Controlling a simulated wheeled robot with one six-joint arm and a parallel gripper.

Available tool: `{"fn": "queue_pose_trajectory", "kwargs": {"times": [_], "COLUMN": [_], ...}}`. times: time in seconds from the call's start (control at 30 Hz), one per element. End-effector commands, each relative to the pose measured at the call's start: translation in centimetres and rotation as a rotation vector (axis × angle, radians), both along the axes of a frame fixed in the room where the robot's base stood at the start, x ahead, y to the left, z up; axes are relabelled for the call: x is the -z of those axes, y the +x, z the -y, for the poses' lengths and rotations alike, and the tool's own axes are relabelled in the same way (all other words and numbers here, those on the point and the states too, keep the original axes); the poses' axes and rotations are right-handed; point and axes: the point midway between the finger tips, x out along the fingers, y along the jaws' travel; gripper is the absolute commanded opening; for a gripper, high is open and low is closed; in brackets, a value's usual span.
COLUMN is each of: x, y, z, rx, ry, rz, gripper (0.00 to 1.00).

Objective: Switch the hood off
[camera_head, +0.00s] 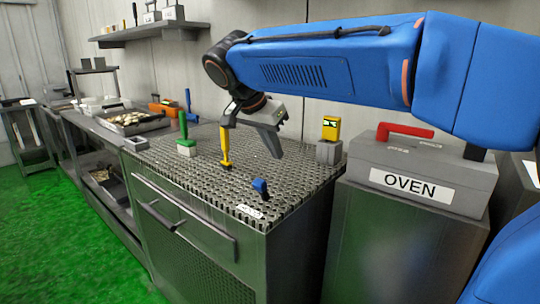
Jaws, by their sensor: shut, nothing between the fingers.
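My gripper (273,147) hangs at the end of my blue arm, over the perforated metal worktop (205,181). It is shut and empty, with its fingers pointing down and to the right. A yellow upright lever (226,147) stands just left of it; in this view its top meets the gripper's left side, and I cannot tell if they touch. A small blue switch (260,187) sits near the worktop's front corner, below the gripper and apart from it. Beside it is a small white label (250,212), too small to read. I cannot tell which control belongs to the hood.
A green lever (184,133) on a pale base stands further left. A yellow box (331,128) tops a grey post at the back right. A grey box labelled OVEN (420,176) with a red handle (404,131) stands at the right. A shelf (153,33) hangs at the back.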

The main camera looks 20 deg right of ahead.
Motion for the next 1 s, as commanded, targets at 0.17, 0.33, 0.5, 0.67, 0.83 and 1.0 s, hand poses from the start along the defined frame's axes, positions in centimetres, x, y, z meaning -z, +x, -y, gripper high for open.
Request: {"fn": "queue_pose_trajectory", "kwargs": {"times": [0.17, 0.33, 0.5, 0.67, 0.83, 1.0], "x": [-1.5, -3.1, -5.0, -6.4, -7.1, -7.2], "y": [-0.9, -1.8, -2.9, -3.7, -4.1, -4.2], "z": [-1.3, -2.6, -4.1, -5.2, -5.7, -5.7], "rx": [-0.003, -0.003, -0.004, -0.003, -0.001, -0.001], "ry": [0.001, 0.002, 0.002, 0.002, 0.001, 0.001], "rz": [0.001, 0.002, 0.003, 0.002, 0.001, 0.001], "gripper": [0.00, 0.00, 0.00, 0.00, 0.00, 0.00]}}
